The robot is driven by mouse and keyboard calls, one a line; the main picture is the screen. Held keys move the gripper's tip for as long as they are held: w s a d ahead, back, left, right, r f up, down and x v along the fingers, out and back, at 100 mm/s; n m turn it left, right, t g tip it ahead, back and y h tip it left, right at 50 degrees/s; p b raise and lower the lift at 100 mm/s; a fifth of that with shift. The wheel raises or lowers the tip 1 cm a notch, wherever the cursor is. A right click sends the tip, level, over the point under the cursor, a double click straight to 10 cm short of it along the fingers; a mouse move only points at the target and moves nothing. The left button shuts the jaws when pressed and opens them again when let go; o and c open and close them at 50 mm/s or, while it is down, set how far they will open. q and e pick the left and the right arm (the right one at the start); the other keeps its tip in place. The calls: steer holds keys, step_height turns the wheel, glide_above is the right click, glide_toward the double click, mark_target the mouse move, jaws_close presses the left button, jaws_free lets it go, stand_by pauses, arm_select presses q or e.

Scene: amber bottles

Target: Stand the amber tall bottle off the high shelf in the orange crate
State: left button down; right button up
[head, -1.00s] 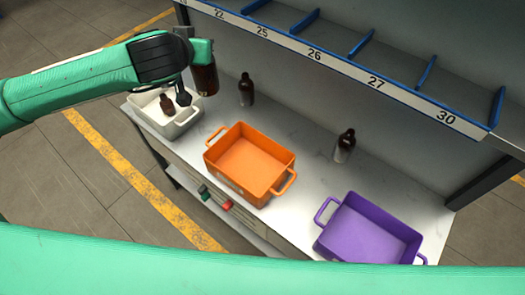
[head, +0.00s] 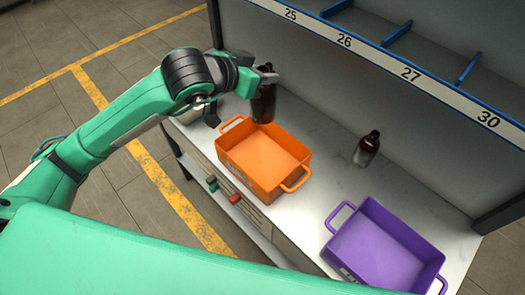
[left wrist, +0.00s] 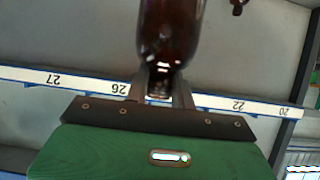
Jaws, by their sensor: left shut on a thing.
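My left gripper (head: 262,76) is shut on the amber tall bottle (head: 264,104) and holds it near the back left corner of the orange crate (head: 304,158). In the head view the bottle looks upright and overlaps the crate's back rim; its height above the counter is hard to tell. In the left wrist view the dark brown bottle (left wrist: 170,32) sits between the two fingers (left wrist: 160,88). The orange crate stands on the counter and its visible inside is empty. My right gripper is not in view.
A purple crate (head: 345,236) stands at the right on the white counter (head: 318,208). Another amber bottle (head: 367,149) stands at the back between the crates. The high shelf with its numbered edge (head: 375,67) overhangs the counter. Bare counter lies between the crates.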

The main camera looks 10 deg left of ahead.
arm_select(q)
step_height(320, 180, down, 19)
steer(key=p, duration=0.4)
steer(key=shift+p, duration=0.35)
steer(key=shift+f, duration=0.1)
steer(key=shift+f+b, duration=0.6)
steer(key=shift+b, duration=0.4)
steer(key=c, duration=1.2)
jaws_free()
steer(key=shift+r, duration=0.1)
